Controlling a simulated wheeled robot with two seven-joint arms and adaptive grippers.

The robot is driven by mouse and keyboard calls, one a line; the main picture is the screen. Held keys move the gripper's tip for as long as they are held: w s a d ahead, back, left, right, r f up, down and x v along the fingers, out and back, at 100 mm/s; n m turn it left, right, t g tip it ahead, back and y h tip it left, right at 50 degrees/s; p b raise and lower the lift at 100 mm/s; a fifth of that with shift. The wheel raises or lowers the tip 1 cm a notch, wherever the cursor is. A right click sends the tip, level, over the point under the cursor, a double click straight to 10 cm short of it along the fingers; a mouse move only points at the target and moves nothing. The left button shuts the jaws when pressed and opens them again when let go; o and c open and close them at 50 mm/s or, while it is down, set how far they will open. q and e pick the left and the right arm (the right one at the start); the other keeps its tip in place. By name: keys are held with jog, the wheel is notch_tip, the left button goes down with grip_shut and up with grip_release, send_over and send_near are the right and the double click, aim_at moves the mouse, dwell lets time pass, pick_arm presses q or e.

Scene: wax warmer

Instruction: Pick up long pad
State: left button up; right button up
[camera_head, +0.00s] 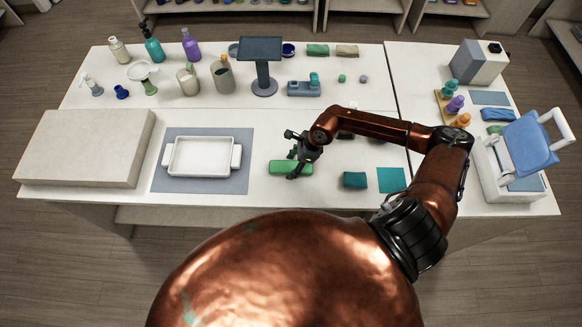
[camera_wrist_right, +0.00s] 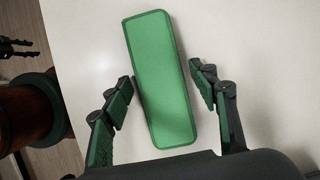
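The long pad (camera_head: 291,167) is a green, rounded rectangular block lying on the white table, left of the teal pads in the head view. In the right wrist view the long pad (camera_wrist_right: 162,80) runs nearly upright through the middle. My right gripper (camera_head: 297,165) is over it, pointing down. In the wrist view the right gripper's fingers (camera_wrist_right: 163,82) are open, one on each long side of the pad, with narrow gaps; contact cannot be told. A dark finger-like part (camera_wrist_right: 15,46) at the wrist view's left edge may be my left gripper; its state is unclear.
A white tray (camera_head: 236,156) sits on a grey mat (camera_head: 159,172) to the left. A dark teal block (camera_head: 355,180) and flat teal pad (camera_head: 391,180) lie to the right. A grey stand (camera_head: 262,84) and bottles stand behind. The front edge is close.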

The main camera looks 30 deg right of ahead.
jog(key=c, duration=1)
jog(key=shift+r, duration=0.15)
